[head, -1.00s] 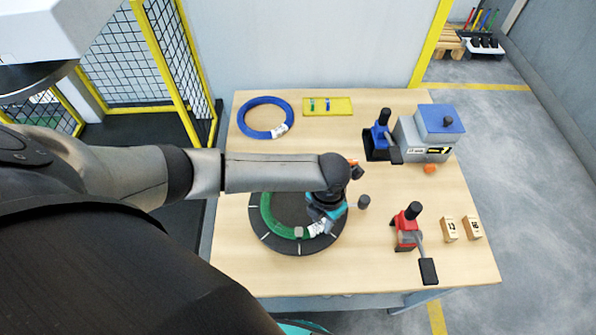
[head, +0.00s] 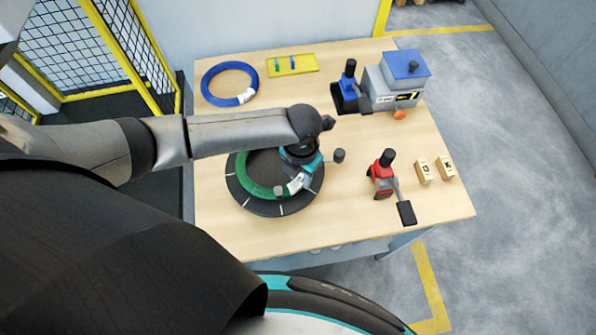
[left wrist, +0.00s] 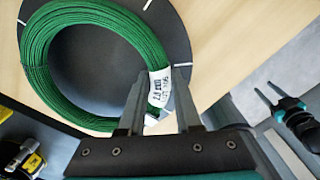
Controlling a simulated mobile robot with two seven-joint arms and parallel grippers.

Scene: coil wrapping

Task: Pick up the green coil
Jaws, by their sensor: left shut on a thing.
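The green coil (head: 252,182) lies on a round dark turntable (head: 240,198) at the table's front left. My left gripper (head: 300,176) reaches down over the coil's right side, near its white label. In the left wrist view the fingers of my left gripper (left wrist: 161,92) straddle the green coil (left wrist: 38,50) at its white label (left wrist: 159,84) and are shut on it. The coil looks flat, at or close to the turntable. My right gripper (left wrist: 265,92) shows at the right of the left wrist view, empty with its fingers apart.
A blue coil (head: 204,84) and a yellow tray (head: 303,65) lie at the back.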

